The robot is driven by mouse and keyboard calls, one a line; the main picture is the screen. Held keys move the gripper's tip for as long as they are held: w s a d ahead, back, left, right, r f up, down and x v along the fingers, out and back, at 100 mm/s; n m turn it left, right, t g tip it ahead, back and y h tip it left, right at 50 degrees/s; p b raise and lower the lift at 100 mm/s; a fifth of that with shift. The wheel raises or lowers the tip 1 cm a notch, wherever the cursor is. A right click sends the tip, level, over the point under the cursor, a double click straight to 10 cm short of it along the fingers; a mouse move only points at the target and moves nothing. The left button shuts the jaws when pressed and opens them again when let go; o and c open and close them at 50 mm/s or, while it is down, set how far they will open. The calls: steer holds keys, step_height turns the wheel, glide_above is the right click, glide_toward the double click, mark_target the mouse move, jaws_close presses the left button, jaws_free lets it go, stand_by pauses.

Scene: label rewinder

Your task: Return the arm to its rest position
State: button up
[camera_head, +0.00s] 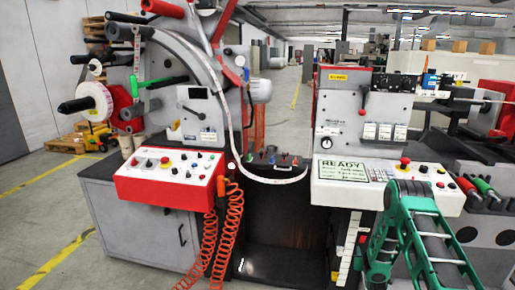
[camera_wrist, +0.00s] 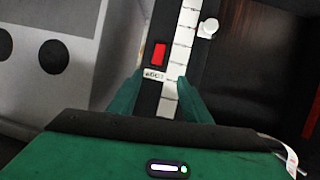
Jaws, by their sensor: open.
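My green arm (camera_head: 405,230) is bent at the lower right of the head view, in front of the machine's right side. My gripper (camera_wrist: 158,95) shows in the wrist view with its two green fingers apart and nothing visible between them. Beyond the fingertips is a dark upright strip with a column of white segments (camera_wrist: 184,35), a red block (camera_wrist: 159,54) and a small printed label (camera_wrist: 154,74). I cannot tell whether the fingers touch the strip. The fingertips are not clear in the head view.
Red and green handles (camera_head: 474,185) stand at the right. Open floor (camera_head: 40,215) lies at the left.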

steer(key=s+d+r+m+g, duration=0.1)
steer(key=s+d+r+g, duration=0.1)
steer(key=r, duration=0.7)
steer(key=s+d+r+g, duration=0.2)
steer(key=d+r, duration=0.1)
steer(key=r, duration=0.5)
steer(key=s+r+m+g, duration=0.1)
steer(key=s+r+g, duration=0.3)
steer(key=s+r, duration=1)
steer(key=s+a+r+g+y, duration=0.1)
steer(key=s+a+r, duration=0.2)
steer(key=s, duration=1)
steer(key=s+a+r+m+g+y, duration=0.1)
steer(key=s+a+r, duration=0.3)
steer(key=s, duration=0.9)
steer(key=s+a+r+g+y, duration=0.2)
steer(key=s+a, duration=0.5)
steer(key=s, duration=0.6)
steer(key=shift+r+m+g+y, duration=0.3)
steer(key=shift+r+m+g, duration=0.1)
steer(key=shift+r+g, duration=0.35)
steer(key=shift+s+a, duration=0.1)
steer(key=shift+w+f, duration=0.2)
steer(key=shift+w, duration=0.4)
